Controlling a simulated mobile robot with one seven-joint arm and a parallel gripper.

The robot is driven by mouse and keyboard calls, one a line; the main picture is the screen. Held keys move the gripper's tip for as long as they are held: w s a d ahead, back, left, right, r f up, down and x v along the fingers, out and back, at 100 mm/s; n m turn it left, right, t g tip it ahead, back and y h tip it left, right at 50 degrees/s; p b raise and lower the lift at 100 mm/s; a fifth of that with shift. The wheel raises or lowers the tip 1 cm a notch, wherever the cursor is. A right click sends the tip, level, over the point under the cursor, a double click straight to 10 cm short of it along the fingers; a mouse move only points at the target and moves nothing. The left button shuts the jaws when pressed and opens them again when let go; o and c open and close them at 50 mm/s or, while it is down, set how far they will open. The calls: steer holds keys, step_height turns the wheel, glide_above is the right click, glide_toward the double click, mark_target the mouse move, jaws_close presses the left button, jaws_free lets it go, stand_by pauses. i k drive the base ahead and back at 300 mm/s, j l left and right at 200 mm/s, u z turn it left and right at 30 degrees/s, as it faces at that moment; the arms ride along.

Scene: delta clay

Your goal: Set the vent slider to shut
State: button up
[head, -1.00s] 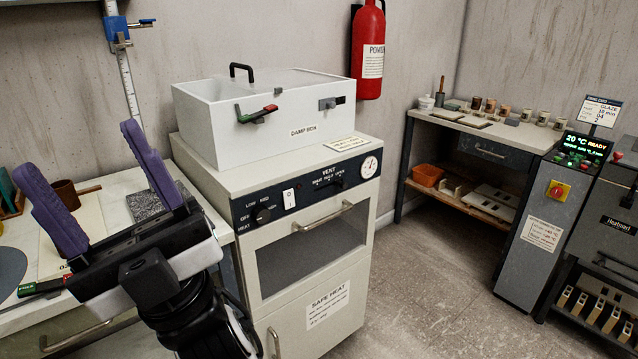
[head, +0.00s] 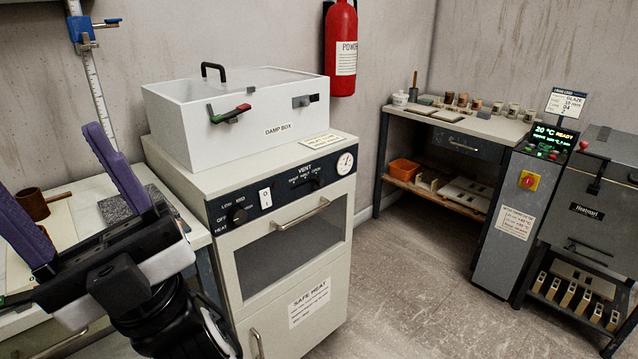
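The vent slider (head: 314,183) is a small dark knob on the dark front panel of the cream heating cabinet (head: 234,279), under the word VENT. It appears to sit toward the right end of its printed marks, but the small lettering is too blurred to read surely. My gripper (head: 48,160) is at the lower left, with two purple fingers spread wide and nothing between them. It is well to the left of the slider, apart from the panel, and its left finger is partly cut off by the picture edge.
A white damp box (head: 235,130) with red and green handle stands on the cabinet. The panel also has a heat knob (head: 237,215), a white switch (head: 265,198) and a gauge (head: 345,163). An oven handle (head: 302,215) juts out below. Floor (head: 400,290) is clear to the right.

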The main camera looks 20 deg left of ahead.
mark_target(320, 182)
steer(key=i+l, duration=0.25)
steer(key=i, duration=0.15)
steer(key=i+l, duration=0.25)
steer(key=i, duration=0.1)
